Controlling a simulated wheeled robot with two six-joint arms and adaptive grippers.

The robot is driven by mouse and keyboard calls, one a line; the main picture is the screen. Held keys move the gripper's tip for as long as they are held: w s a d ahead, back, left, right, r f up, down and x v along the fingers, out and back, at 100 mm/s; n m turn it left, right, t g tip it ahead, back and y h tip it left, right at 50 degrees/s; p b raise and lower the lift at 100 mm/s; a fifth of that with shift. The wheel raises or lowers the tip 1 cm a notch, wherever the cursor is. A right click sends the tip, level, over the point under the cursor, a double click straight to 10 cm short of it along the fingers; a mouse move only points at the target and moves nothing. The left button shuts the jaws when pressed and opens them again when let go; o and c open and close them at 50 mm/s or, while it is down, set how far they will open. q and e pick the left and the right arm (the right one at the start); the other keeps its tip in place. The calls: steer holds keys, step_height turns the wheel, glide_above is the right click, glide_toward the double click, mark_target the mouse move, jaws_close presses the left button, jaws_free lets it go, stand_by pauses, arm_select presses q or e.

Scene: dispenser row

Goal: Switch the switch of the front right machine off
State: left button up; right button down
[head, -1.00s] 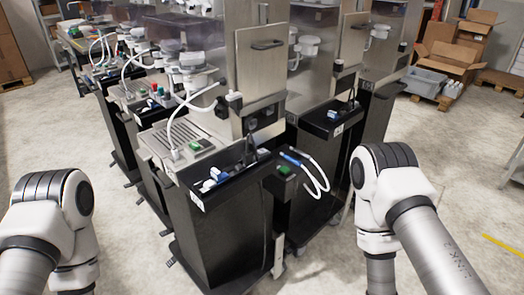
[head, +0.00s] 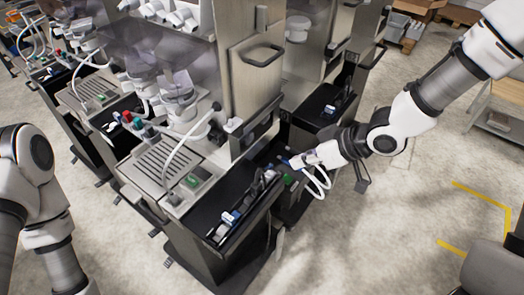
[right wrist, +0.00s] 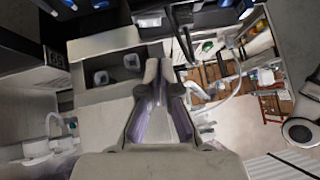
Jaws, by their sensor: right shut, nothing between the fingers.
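The front right machine (head: 236,222) is a dark cabinet with a steel back panel and a grated drip tray. A green switch (head: 289,180) sits on a small dark box at its right side, just below my right gripper (head: 294,163). The gripper is shut and empty, close to the switch; I cannot tell whether they touch. Another green switch (head: 193,181) lies by the tray. In the right wrist view my shut fingers (right wrist: 158,68) point at pale and dark machine parts; I cannot make out the switch there. My left arm shows at the left, its gripper outside the view.
A black trough (head: 240,205) with small blue and white items runs along the machine's front. More machines stand behind and left. The floor (head: 390,240) at right is open.

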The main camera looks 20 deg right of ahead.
step_height(320, 180, up, 3)
steer(key=s, duration=0.1)
glide_above(262, 177)
steer(key=s+d, duration=0.1)
steer(key=d, duration=0.1)
steer(key=shift+t, duration=0.3)
step_height(262, 177, down, 8)
steer(key=shift+s+d+r+p, duration=0.15)
steer(key=shift+r+p, duration=0.05)
steer(key=shift+p, duration=0.2)
steer(key=f, duration=0.2)
steer(key=shift+s+f, duration=0.2)
steer(key=shift+f, duration=0.1)
steer(key=shift+s+f, duration=0.15)
steer(key=shift+f, duration=0.4)
arm_select(q)
steer(key=shift+s+d+r, duration=0.1)
steer(key=shift+s+r, duration=0.15)
steer(key=shift+r, duration=0.3)
steer(key=shift+s+d+r, duration=0.1)
steer(key=shift+s+r, duration=0.1)
steer(key=shift+r, duration=0.3)
steer(key=shift+a, duration=0.1)
